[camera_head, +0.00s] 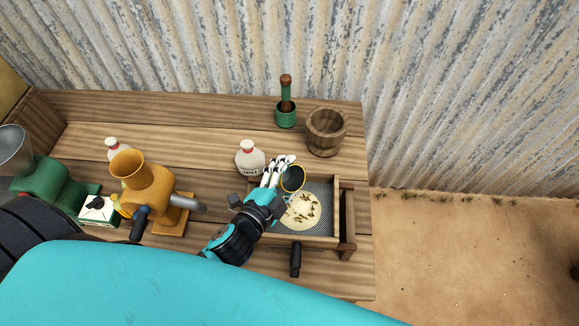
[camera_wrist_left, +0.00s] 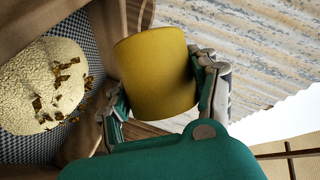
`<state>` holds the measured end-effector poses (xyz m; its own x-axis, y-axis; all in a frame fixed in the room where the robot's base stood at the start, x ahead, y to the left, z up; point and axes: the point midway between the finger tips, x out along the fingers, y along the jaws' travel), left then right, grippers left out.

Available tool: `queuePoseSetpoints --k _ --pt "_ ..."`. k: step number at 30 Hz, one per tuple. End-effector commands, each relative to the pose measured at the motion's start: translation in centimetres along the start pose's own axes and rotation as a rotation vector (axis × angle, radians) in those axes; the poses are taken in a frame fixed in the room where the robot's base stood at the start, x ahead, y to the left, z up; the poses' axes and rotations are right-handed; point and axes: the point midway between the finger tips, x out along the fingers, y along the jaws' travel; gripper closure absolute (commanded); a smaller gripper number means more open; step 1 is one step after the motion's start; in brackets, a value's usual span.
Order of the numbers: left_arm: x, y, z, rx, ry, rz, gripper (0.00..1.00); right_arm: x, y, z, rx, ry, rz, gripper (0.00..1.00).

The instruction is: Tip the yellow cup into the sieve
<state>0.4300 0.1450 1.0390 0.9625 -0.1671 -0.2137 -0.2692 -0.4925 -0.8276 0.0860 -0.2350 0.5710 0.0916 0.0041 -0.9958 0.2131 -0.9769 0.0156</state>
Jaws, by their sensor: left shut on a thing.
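The yellow cup (camera_head: 292,179) is in my left gripper (camera_head: 279,172), tilted over the left part of the sieve. In the left wrist view the cup (camera_wrist_left: 157,73) sits between both fingers of the left gripper (camera_wrist_left: 165,95). The wood-framed sieve (camera_head: 337,208) stands at the right of the table with a mesh floor. A pale heap of meal with dark flakes (camera_head: 301,211) lies on the mesh; the heap also shows in the left wrist view (camera_wrist_left: 35,85). The inside of the cup looks dark, and I cannot tell whether anything is left in it. My right gripper is not in view.
A white bottle (camera_head: 249,158) is close left of my gripper. An orange grinder (camera_head: 145,189) stands further left. The back middle of the table is clear.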

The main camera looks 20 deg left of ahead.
Motion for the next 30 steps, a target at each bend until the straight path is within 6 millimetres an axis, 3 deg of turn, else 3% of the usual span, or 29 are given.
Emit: queuePoseSetpoints --k 1,10,21,30 --pt "-0.1 -0.6 -0.3 -0.025 0.0 0.012 0.76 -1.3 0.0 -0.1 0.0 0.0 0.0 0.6" --pt "-0.1 -1.1 -0.3 -0.243 0.002 0.103 0.76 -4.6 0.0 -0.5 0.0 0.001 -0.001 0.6" --pt "0.0 -1.4 -0.1 -0.715 -0.001 0.301 0.76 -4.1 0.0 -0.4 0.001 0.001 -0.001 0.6" --pt "-0.1 -2.0 -0.3 -0.892 -0.001 0.372 0.76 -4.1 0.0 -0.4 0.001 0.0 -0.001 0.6"
